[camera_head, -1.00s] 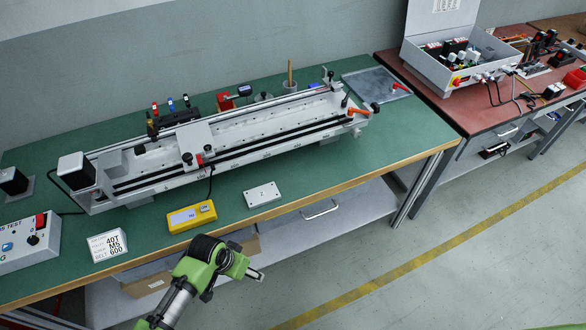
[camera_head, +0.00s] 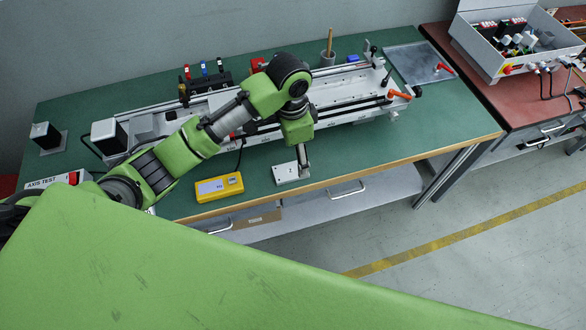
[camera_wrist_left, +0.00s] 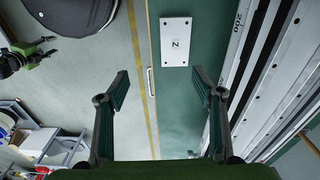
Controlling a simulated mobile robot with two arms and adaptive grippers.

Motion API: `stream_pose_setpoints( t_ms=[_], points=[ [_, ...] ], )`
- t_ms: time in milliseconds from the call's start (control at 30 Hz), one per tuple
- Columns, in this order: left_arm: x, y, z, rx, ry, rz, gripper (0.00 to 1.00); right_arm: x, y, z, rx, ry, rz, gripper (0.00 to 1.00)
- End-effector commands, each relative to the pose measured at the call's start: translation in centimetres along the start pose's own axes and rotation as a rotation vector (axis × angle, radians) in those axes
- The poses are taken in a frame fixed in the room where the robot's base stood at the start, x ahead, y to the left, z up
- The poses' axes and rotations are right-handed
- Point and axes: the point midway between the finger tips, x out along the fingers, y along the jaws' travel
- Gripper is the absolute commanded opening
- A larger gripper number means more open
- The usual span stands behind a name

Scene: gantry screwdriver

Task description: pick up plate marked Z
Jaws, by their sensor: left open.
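The plate marked Z (camera_wrist_left: 176,42) is a small white rectangle with a hole near each corner, lying flat on the green bench top near its front edge. In the head view the plate (camera_head: 287,175) is partly covered by my left gripper (camera_head: 303,163), which points down over it. In the left wrist view my left gripper (camera_wrist_left: 163,90) is open and empty, its two fingers spread wide. The plate shows beyond the fingertips, between their lines, and nothing is between the fingers. My right gripper is not in view.
A long linear gantry (camera_head: 345,107) stands on the bench behind the plate. A yellow meter (camera_head: 219,187) lies left of the plate. The bench's front edge (camera_head: 400,158) is close to the plate. Green bench surface to the plate's right is clear.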

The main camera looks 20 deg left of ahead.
Motion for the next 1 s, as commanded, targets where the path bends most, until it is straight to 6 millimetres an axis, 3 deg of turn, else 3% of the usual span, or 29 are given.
stream_pose_setpoints(
  t_ms=[100,267,700,1000],
  points=[
    [-1.8,-1.9,0.2,0.019,-0.042,-0.012,0.61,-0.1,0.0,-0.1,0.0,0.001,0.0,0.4],
    [-2.4,-2.7,0.4,0.027,-0.064,-0.011,0.61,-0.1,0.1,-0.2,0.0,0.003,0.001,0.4],
    [5.0,-2.8,0.9,0.027,-0.065,-0.01,0.61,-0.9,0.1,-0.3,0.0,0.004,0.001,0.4],
    [7.5,-2.8,1.4,0.027,-0.067,-0.01,0.61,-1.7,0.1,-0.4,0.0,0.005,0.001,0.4]
  ],
)
